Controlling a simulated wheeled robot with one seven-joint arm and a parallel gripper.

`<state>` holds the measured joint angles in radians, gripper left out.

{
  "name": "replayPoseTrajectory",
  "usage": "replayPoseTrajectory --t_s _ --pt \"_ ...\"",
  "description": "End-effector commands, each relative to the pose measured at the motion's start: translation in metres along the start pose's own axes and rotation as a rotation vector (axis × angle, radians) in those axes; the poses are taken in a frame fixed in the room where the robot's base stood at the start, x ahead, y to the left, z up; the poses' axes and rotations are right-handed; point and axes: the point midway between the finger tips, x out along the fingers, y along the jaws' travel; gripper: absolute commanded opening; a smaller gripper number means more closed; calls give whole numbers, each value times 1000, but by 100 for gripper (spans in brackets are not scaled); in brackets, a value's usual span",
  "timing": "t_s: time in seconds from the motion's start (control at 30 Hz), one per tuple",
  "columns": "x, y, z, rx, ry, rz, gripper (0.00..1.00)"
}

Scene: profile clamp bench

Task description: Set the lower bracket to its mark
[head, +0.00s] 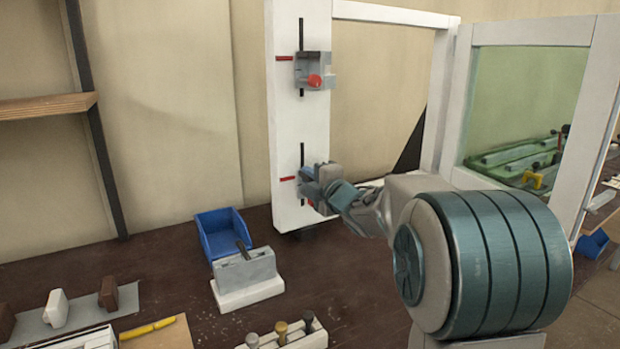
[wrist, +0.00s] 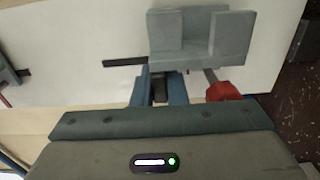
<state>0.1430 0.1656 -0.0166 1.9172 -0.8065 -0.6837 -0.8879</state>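The lower bracket (head: 306,190) is a grey block with a red knob, on the lower black slot (head: 302,154) of a white upright panel (head: 284,120). A red mark (head: 288,179) sits left of it, about level with its upper part; my gripper partly covers the bracket. In the wrist view the bracket (wrist: 200,40) and its red knob (wrist: 224,91) show beyond my fingers. My gripper (wrist: 161,84) is at the bracket, its blue fingers a little apart with something dark between them. I cannot tell if they press on it.
The upper bracket (head: 314,72) sits on its own slot with a red mark (head: 284,58). On the bench are a blue bin (head: 221,233), a grey-and-white block (head: 246,278) and several small tools (head: 280,331). A green-glazed frame (head: 530,90) stands right of my arm.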

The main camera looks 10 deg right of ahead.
Motion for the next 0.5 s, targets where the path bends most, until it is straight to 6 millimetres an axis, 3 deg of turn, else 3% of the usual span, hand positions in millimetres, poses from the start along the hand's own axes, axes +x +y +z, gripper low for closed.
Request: replayPoseTrajectory --t_s 0.17,0.33,0.5 --pt "0 3 0 -1 0 1 0" --pt "0 21 0 -1 0 2 0" --pt "0 20 0 0 0 1 0"
